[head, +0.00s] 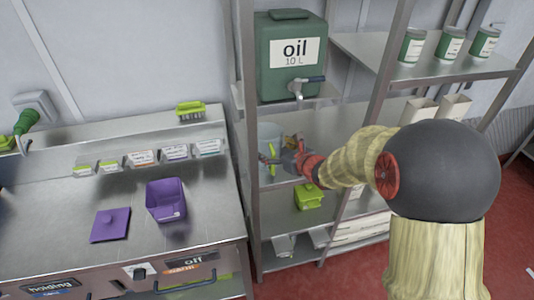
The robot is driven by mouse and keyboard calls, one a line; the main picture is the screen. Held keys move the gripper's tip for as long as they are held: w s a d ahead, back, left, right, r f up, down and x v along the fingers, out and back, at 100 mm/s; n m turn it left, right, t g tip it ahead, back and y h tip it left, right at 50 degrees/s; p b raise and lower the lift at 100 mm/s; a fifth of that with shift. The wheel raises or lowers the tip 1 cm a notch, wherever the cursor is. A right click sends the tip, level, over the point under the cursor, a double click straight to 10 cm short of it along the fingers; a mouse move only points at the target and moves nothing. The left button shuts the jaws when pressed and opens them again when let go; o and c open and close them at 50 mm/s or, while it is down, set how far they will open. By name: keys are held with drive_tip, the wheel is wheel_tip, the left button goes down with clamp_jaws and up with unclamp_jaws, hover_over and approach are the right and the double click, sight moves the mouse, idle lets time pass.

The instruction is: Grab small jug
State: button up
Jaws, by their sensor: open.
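A clear, pale container (268,132), which looks like the small jug, stands on the middle shelf at the left post of the rack, below the oil tank. A yellow-green strip shows at its front; I cannot tell if it is the jug's handle. My gripper (281,157) reaches in from the right on my arm and is at the shelf, just right of the container. It is open. The fingers are small and partly overlap the container's side, so I cannot tell whether they touch it.
A green oil tank (291,55) with a tap stands on the shelf above. A lime-green box (308,196) is on the shelf below. Rack posts stand close around my gripper. A purple container (166,201) and purple lid (110,225) lie on the steel counter at left.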

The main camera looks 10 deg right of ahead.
drive_tip(key=x, duration=0.4)
drive_tip(key=shift+b, duration=0.4)
drive_tip(key=shift+c, duration=0.8)
drive_tip(key=c, duration=0.7)
drive_tip(key=shift+c, duration=0.7)
